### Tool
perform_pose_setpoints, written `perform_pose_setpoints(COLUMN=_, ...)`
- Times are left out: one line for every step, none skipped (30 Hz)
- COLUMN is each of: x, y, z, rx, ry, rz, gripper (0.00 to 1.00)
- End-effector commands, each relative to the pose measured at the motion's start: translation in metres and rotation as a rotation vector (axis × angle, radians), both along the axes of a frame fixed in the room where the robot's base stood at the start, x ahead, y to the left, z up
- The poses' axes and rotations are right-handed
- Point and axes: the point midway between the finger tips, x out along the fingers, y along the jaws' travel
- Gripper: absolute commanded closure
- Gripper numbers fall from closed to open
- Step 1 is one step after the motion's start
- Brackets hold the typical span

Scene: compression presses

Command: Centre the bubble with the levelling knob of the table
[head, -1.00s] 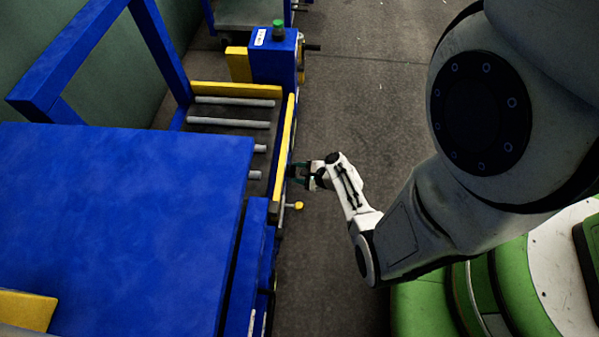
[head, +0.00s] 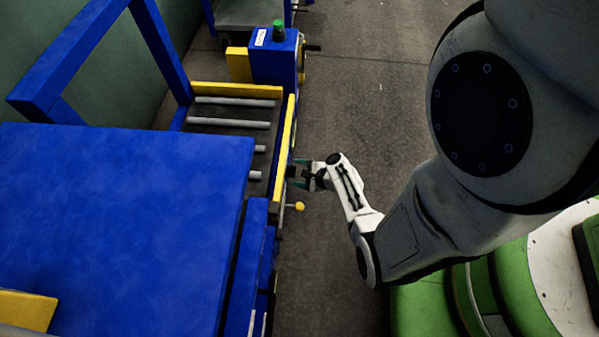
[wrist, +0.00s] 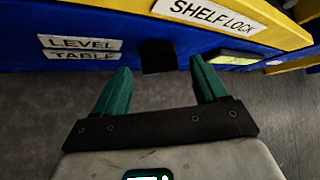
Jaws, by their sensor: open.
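The dark, square-looking levelling knob (wrist: 158,56) sticks out of the blue side of the table frame, right of the "LEVEL TABLE" label (wrist: 80,48) in the wrist view. My gripper (wrist: 160,66) is open, with one teal finger on each side of the knob and gaps between. In the head view my gripper (head: 299,173) is beside the yellow-edged side of the table frame (head: 286,140). A yellow-green level vial (wrist: 236,58) shows right of the knob in the wrist view. Its bubble is too small to make out.
A "SHELF LOCK" label (wrist: 208,15) is on the yellow edge above. A yellow-tipped pin (head: 299,206) sticks out just nearer than my gripper. The large blue panel (head: 120,220) fills the left. Bare floor (head: 370,100) lies to the right.

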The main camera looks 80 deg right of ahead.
Motion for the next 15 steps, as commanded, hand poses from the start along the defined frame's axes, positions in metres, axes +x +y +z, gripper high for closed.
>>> perform_pose_setpoints(x=-0.004, y=0.002, z=0.005, rx=0.001, ry=0.0, rz=-0.001, gripper=0.28)
perform_pose_setpoints(x=-0.006, y=0.003, z=0.007, rx=0.001, ry=0.0, rz=-0.001, gripper=0.28)
perform_pose_setpoints(x=-0.01, y=0.005, z=0.011, rx=0.001, ry=0.0, rz=-0.001, gripper=0.28)
perform_pose_setpoints(x=-0.014, y=0.007, z=0.015, rx=0.001, ry=0.0, rz=-0.001, gripper=0.28)
perform_pose_setpoints(x=-0.018, y=0.009, z=0.018, rx=0.001, ry=0.0, rz=-0.001, gripper=0.28)
perform_pose_setpoints(x=-0.024, y=0.012, z=0.023, rx=0.001, ry=0.001, rz=-0.002, gripper=0.28)
perform_pose_setpoints(x=-0.028, y=0.014, z=0.027, rx=0.001, ry=0.001, rz=-0.002, gripper=0.28)
perform_pose_setpoints(x=-0.033, y=0.016, z=0.03, rx=0.002, ry=0.001, rz=-0.002, gripper=0.28)
perform_pose_setpoints(x=-0.038, y=0.019, z=0.035, rx=0.001, ry=0.002, rz=-0.001, gripper=0.28)
perform_pose_setpoints(x=-0.043, y=0.021, z=0.038, rx=0.001, ry=0.002, rz=-0.001, gripper=0.28)
perform_pose_setpoints(x=-0.047, y=0.023, z=0.041, rx=0.001, ry=0.002, rz=-0.001, gripper=0.28)
perform_pose_setpoints(x=-0.052, y=0.026, z=0.045, rx=0.001, ry=0.001, rz=0.0, gripper=0.28)
perform_pose_setpoints(x=-0.056, y=0.027, z=0.048, rx=0.001, ry=0.001, rz=-0.001, gripper=0.28)
perform_pose_setpoints(x=-0.059, y=0.029, z=0.05, rx=0.001, ry=0.0, rz=-0.001, gripper=0.28)
perform_pose_setpoints(x=-0.063, y=0.031, z=0.053, rx=0.001, ry=0.001, rz=-0.001, gripper=0.28)
